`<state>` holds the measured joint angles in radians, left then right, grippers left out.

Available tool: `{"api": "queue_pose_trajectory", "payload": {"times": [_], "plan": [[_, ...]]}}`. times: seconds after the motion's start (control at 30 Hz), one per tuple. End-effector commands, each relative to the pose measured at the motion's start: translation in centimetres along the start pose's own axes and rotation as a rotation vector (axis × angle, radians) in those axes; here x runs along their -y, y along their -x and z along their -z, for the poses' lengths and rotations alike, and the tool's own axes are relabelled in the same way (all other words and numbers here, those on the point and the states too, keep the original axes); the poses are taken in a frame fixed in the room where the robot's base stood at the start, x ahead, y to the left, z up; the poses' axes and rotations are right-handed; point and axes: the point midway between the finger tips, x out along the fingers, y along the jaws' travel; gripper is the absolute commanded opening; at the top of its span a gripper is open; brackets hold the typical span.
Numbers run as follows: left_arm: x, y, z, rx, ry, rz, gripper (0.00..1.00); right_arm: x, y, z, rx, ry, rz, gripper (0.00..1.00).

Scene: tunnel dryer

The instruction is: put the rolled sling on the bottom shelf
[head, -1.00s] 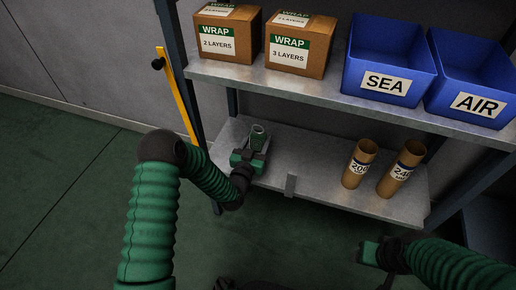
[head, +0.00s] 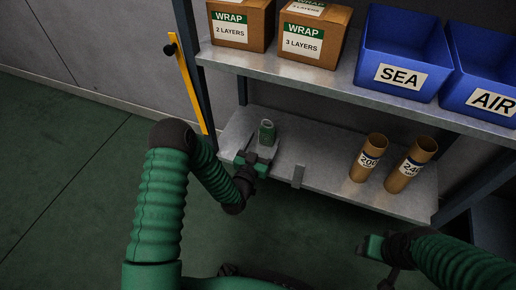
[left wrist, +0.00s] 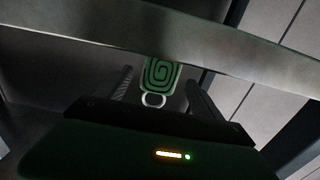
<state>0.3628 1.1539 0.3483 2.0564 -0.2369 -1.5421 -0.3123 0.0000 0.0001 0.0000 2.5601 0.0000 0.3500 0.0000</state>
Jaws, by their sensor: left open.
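The rolled sling (head: 267,133) is a small green roll with a pale metal end. It stands on the grey bottom shelf (head: 325,170), toward its left end. In the left wrist view the sling (left wrist: 161,72) shows its green spiral and a pale ring, beyond and between my fingers. My left gripper (head: 258,159) is open at the shelf's front edge, just in front of the sling, and holds nothing. My right gripper (head: 372,246) is low at the right, away from the shelf; its jaw opening is unclear.
Two cardboard tubes (head: 369,158) (head: 410,165) stand on the bottom shelf to the right. The upper shelf (head: 290,78) overhangs it, bearing wrap boxes (head: 313,35) and blue SEA (head: 403,55) and AIR (head: 487,85) bins. The bottom shelf's middle is clear.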

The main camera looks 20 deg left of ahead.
Motion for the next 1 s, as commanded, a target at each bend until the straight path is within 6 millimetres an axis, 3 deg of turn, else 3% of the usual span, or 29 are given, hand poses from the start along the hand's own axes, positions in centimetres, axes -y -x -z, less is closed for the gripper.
{"api": "queue_pose_trajectory", "payload": {"times": [0.03, 0.1, 0.3, 0.47, 0.57, 0.67, 0.77, 1.0], "plan": [[-0.1, 1.5, 0.5, 0.007, 0.001, -0.002, 0.76, 0.0, 1.2, 0.3, 0.0, 0.0, 0.0, 0.58], [-0.1, 3.3, 0.4, 0.007, 0.001, -0.002, 0.76, 0.0, 1.9, 0.5, 0.0, 0.0, 0.0, 0.58], [-0.1, 7.1, 0.2, 0.004, 0.001, -0.001, 0.76, 0.0, 3.0, 0.7, 0.0, 0.0, 0.0, 0.58], [-0.6, 7.2, 0.2, 0.054, -0.018, -0.035, 0.76, 0.0, 3.0, 0.7, 0.0, 0.0, 0.0, 0.58], [-1.5, 6.3, 0.3, 0.216, -0.064, -0.101, 0.76, 0.0, 3.0, 0.7, 0.0, 0.0, 0.0, 0.58], [-1.7, 7.1, 0.5, 0.465, -0.116, -0.138, 0.76, 0.0, 3.0, 0.7, 0.0, 0.0, 0.0, 0.58], [-0.9, 10.5, 1.5, 0.726, -0.133, -0.116, 0.76, 0.0, 3.0, 0.7, 0.0, 0.0, 0.0, 0.58], [-0.2, 23.5, 5.5, 1.218, -0.031, 0.005, 0.76, 0.0, 2.9, 0.7, 0.0, 0.0, 0.0, 0.58]]}}
